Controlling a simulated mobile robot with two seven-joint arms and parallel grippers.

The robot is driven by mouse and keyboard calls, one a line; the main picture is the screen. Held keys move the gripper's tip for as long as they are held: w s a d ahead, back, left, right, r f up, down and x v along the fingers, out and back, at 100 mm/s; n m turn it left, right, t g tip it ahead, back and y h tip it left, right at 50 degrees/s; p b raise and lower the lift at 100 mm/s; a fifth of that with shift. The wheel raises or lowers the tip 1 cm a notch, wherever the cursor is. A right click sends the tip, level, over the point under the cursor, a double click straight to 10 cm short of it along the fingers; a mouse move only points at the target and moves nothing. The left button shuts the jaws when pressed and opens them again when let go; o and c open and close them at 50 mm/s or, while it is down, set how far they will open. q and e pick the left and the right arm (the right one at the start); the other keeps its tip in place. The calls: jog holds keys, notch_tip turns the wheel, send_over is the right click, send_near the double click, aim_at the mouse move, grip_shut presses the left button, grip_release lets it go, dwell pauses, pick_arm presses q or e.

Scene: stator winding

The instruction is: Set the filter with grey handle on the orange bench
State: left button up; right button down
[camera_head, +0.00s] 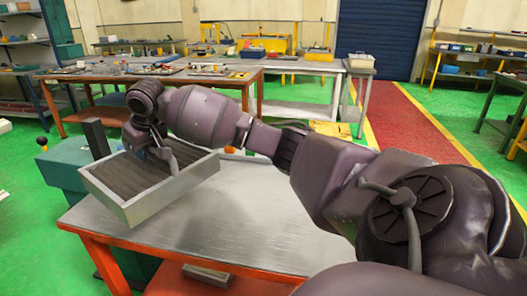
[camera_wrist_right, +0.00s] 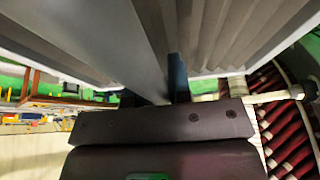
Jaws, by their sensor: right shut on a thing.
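The filter (camera_head: 128,205) has a silver-grey frame and dark grey pleats. In the head view it is tilted, over the left end of the orange bench (camera_head: 270,215), which has a bare grey metal top and orange frame. My right gripper (camera_head: 166,157) is at the middle of the filter's upper side and shut on its grey handle. In the right wrist view the pleats (camera_wrist_right: 240,35) and a grey bar (camera_wrist_right: 130,45) fill the space before my right gripper (camera_wrist_right: 177,82). I cannot tell whether the filter touches the bench top. My left gripper is not in view.
A teal box-like unit (camera_head: 68,165) stands left of the bench, close to the filter. The bench top is clear to the right of the filter. Behind, a second orange-framed table (camera_head: 150,75) carries tools. A red walkway (camera_head: 410,120) runs at the right.

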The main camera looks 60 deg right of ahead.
jog(key=w+d+r, duration=0.2)
jog(key=d+r, duration=0.4)
jog(key=d, duration=0.2)
notch_tip(320, 180, down, 13)
jog(key=shift+s+f+b, duration=0.1)
jog(key=shift+f+b, duration=0.05)
jog(key=shift+b, duration=0.9)
jog(key=shift+f, duration=0.5)
notch_tip(320, 180, down, 5)
jog(key=shift+f+b, duration=0.2)
jog(key=shift+b, duration=0.4)
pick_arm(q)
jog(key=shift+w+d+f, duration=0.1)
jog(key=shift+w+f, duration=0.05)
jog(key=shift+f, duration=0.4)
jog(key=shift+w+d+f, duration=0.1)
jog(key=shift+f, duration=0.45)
pick_arm(e)
jog(key=c, duration=1.1)
grip_release()
jog(key=shift+f, duration=0.1)
jog(key=shift+o, duration=0.2)
